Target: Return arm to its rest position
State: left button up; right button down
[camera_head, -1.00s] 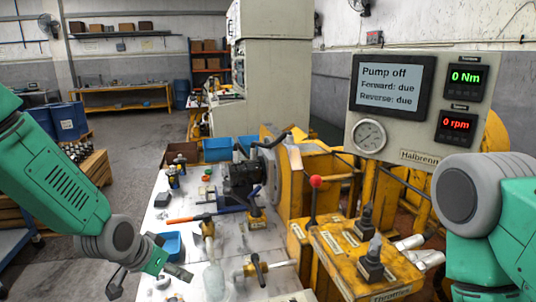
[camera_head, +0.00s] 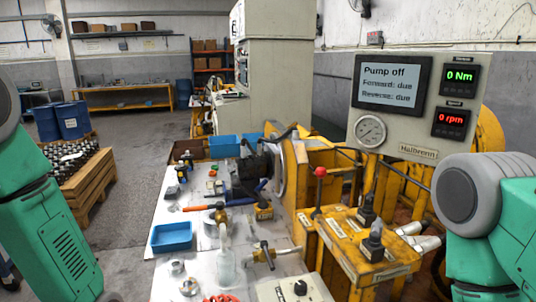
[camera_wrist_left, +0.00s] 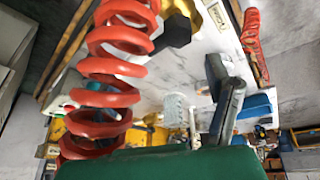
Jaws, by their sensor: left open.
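My left arm (camera_head: 52,235) comes in from the left edge in the head view, and its wrist runs down to the bottom edge. The gripper on it is out of that view. In the left wrist view my left gripper (camera_wrist_left: 223,92) shows grey and dark fingers, open, with nothing seen between them. A red coiled spring-like hose (camera_wrist_left: 108,85) is large and close to that camera. My right arm (camera_head: 490,215) stands at the right edge; its gripper is out of view.
The display panel (camera_head: 418,110) reads "Pump off". A crate (camera_head: 95,180) is at left.

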pick_arm(q)
jog(key=s+a+f+n+g+y, duration=0.1)
jog(key=s+a+f, duration=0.15)
jog(key=s, duration=0.65)
jog(key=s+a+f+n+g, duration=0.15)
jog(key=s+f, duration=0.25)
jog(key=s, duration=0.5)
jog(key=s+a+f+n+g+y, duration=0.1)
jog(key=s+f+g, duration=0.15)
jog(key=s, duration=0.65)
jog(key=w+f+m+t+b, duration=0.1)
jog(key=w+f+b, duration=0.2)
jog(key=f+b, duration=0.6)
jog(key=shift+d+f+b, duration=0.3)
jog(key=shift+f+b, duration=0.05)
jog(key=shift+b, duration=0.2)
pick_arm(e)
notch_tip(320, 180, down, 10)
